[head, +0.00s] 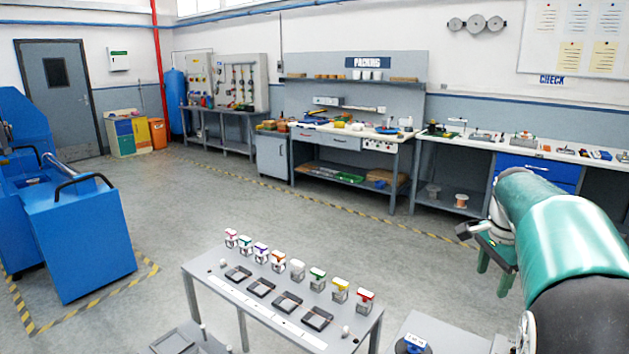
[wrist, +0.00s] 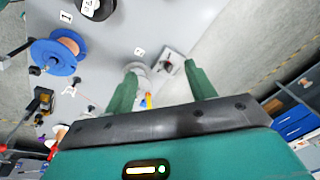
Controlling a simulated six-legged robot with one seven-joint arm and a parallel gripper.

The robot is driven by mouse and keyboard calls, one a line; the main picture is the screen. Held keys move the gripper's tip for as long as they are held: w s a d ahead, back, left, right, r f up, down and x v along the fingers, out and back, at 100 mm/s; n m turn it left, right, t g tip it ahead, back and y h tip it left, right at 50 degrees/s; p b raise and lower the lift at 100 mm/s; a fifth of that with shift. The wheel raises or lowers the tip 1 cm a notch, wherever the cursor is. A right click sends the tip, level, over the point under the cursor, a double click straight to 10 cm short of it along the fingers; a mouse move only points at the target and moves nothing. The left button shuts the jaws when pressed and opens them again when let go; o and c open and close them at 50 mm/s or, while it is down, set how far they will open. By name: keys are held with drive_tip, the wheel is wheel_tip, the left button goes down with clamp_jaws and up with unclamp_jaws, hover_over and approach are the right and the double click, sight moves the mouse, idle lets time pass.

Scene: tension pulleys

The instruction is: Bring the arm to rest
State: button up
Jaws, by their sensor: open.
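My arm, green and black, fills the right side of the head view. My gripper (head: 494,276) hangs at its far end, with green fingers pointing down in front of the workbench on the right. In the wrist view my gripper (wrist: 161,76) has its two green fingers well apart, and nothing is held between them. Beyond the fingers is a grey table top (wrist: 125,25) with a blue spool (wrist: 56,54) wound with copper-coloured material and a small grey fixture (wrist: 172,62). The gap between fingertips and table cannot be judged.
A grey table (head: 237,293) in front bears a row of small colour-topped blocks and several dark square trays. Another grey surface (head: 440,335) lies at bottom right, under my arm. A blue machine (head: 85,240) stands left. Workbenches line the back wall; the floor between is clear.

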drive_tip(key=s+a+r+n+t, duration=0.25)
drive_tip(key=s+a+n, duration=0.55)
drive_tip(key=s+a, duration=0.45)
drive_tip(key=s+a+f+n+t, duration=0.1)
drive_tip(key=s+a+f+n, duration=0.1)
drive_tip(key=s+a+n, duration=0.2)
drive_tip(key=s+a+f+n, duration=0.3)
drive_tip(key=s+a+n, duration=0.1)
drive_tip(key=s, duration=0.5)
drive_tip(key=shift+a+f+t+y, duration=0.3)
drive_tip(key=shift+a+t+y, duration=0.1)
drive_tip(key=shift+a, duration=0.3)
drive_tip(key=c, duration=0.4)
drive_tip(key=shift+d, duration=0.15)
